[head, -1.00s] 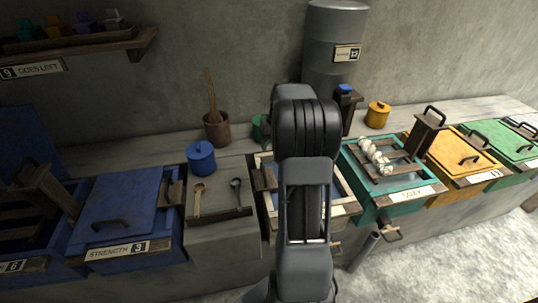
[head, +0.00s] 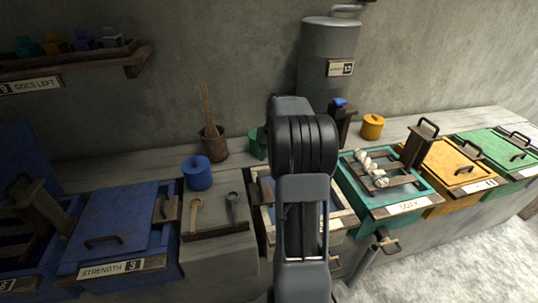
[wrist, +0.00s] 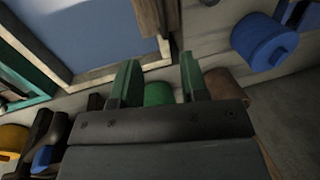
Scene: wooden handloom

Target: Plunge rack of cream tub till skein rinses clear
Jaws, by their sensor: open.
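The cream tub (head: 346,219) stands in the middle of the bench, largely hidden behind my arm in the head view. In the wrist view its pale rim (wrist: 98,72) frames a flat blue-grey surface at upper left. A brown wooden piece (wrist: 150,17) stands at its edge. The pale twisted skein (head: 371,168) lies on the wooden rack of the teal tub (head: 408,207), right of the cream tub. My gripper (wrist: 159,78) is open and empty beside the cream tub's rim, with a green pot (wrist: 158,94) showing beyond the fingers. The head view hides my fingertips.
A blue lidded tub (head: 118,225) is at left, beside a board with two spoons (head: 194,212). A blue pot (head: 197,174) and brown mortar (head: 213,145) stand behind. Yellow (head: 455,166) and green (head: 497,153) tubs are at right. A grey drum (head: 325,75) stands behind.

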